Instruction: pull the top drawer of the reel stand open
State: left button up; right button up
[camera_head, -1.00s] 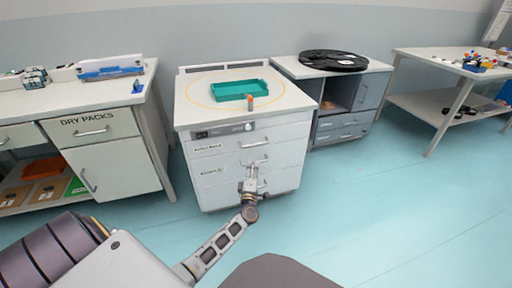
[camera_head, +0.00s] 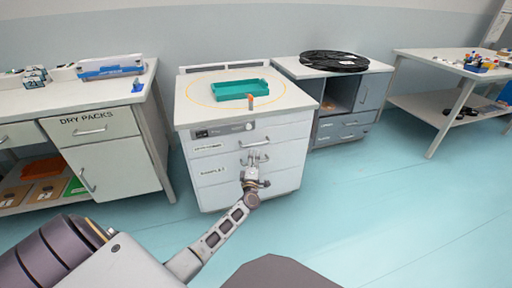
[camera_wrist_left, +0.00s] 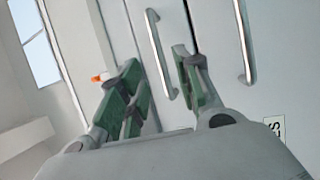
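A white drawer stand (camera_head: 215,150) is in the middle of the head view, with its drawers shut. The top drawer's bar handle (camera_head: 255,144) is just above my left gripper (camera_head: 253,162), which is in front of the stand's face. In the left wrist view my left gripper (camera_wrist_left: 160,62) is open, with green pads on its fingers. One bar handle (camera_wrist_left: 160,55) appears between the fingers, apparently not clamped; a second handle (camera_wrist_left: 245,40) is to the right. I cannot tell the gap to the handle. My right gripper is not in view.
A green tray (camera_head: 221,96) and a small orange-topped item (camera_head: 250,102) are on the stand. A grey cabinet (camera_head: 371,92) bearing a black reel (camera_head: 334,60) is behind right. A DRY PACKS bench (camera_head: 100,148) is left. The floor to the right is clear.

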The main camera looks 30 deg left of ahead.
aim_at(256, 144)
pick_arm(q)
jog(key=shift+b+x, duration=1.4)
jog(key=shift+x, duration=2.85)
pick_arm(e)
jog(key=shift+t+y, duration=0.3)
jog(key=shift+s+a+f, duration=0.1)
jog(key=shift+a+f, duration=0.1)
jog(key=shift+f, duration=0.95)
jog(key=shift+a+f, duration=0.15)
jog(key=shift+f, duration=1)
pick_arm(q)
jog(key=shift+r, duration=0.1)
grip_shut()
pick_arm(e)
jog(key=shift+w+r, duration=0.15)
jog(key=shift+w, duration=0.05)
